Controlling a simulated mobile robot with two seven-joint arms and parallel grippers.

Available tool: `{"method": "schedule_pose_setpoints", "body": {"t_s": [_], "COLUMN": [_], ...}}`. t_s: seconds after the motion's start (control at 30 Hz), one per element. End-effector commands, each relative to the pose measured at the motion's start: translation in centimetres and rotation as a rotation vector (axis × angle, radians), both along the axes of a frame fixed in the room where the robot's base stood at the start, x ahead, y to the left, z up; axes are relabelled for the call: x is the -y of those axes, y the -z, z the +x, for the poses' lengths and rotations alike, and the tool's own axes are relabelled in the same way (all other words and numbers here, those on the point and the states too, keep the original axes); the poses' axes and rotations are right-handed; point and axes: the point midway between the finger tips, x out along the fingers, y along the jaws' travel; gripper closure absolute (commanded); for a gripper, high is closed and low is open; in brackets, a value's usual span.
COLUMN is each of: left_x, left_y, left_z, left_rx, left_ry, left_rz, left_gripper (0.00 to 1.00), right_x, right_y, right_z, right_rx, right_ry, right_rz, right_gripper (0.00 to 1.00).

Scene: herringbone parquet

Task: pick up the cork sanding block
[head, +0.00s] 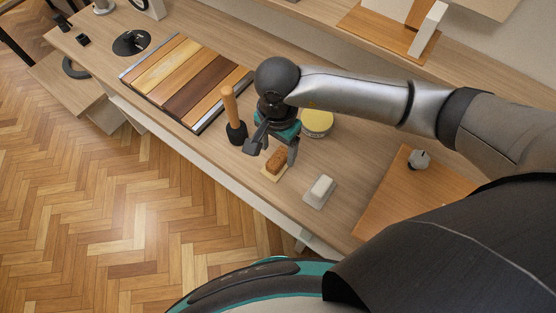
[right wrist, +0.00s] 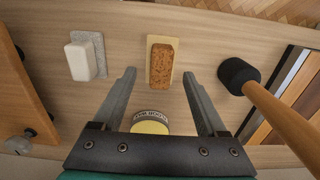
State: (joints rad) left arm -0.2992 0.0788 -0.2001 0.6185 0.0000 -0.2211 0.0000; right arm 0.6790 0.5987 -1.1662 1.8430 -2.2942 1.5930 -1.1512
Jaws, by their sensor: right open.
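The cork sanding block (head: 276,160) is a small brown speckled block lying on a pale yellow sheet (head: 267,176) near the front edge of the bench. In the right wrist view the block (right wrist: 161,63) lies just beyond the fingertips, roughly centred between them. My right gripper (head: 271,154) is open and empty, reaching down close to the block from behind. Its two fingers also show in the right wrist view (right wrist: 159,76), apart and with nothing between the tips. My left gripper is not in view.
A mallet (head: 236,132) with a black head stands left of the gripper. A white block (head: 321,188) on a grey sheet lies to the right. A yellow tin (head: 317,123) stands behind. A striped wood panel (head: 185,78) lies further left, a wooden board (head: 408,196) at right.

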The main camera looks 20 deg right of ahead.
Motion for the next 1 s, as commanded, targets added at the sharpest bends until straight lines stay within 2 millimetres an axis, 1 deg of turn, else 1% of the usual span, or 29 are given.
{"method": "schedule_pose_setpoints", "body": {"t_s": [0.03,0.1,0.3,0.43,0.63,1.0], "left_x": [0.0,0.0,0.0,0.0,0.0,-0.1], "left_y": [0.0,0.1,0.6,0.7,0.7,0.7], "left_z": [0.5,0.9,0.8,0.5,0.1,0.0], "left_rx": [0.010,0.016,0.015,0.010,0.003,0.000], "left_ry": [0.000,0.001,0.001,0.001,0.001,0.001], "left_rz": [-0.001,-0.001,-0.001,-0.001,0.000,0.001], "left_gripper": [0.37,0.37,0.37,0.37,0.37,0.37], "right_x": [0.0,0.1,0.2,0.1,0.2,0.2], "right_y": [0.5,1.5,4.4,5.0,5.0,5.0], "right_z": [0.0,0.0,0.3,0.3,0.3,0.3], "right_rx": [-0.003,-0.004,-0.004,-0.001,-0.001,0.000], "right_ry": [0.002,0.001,0.002,0.000,0.000,0.000], "right_rz": [-0.001,-0.001,0.000,0.001,0.001,0.000], "right_gripper": [0.25,0.25,0.25,0.25,0.25,0.67]}}
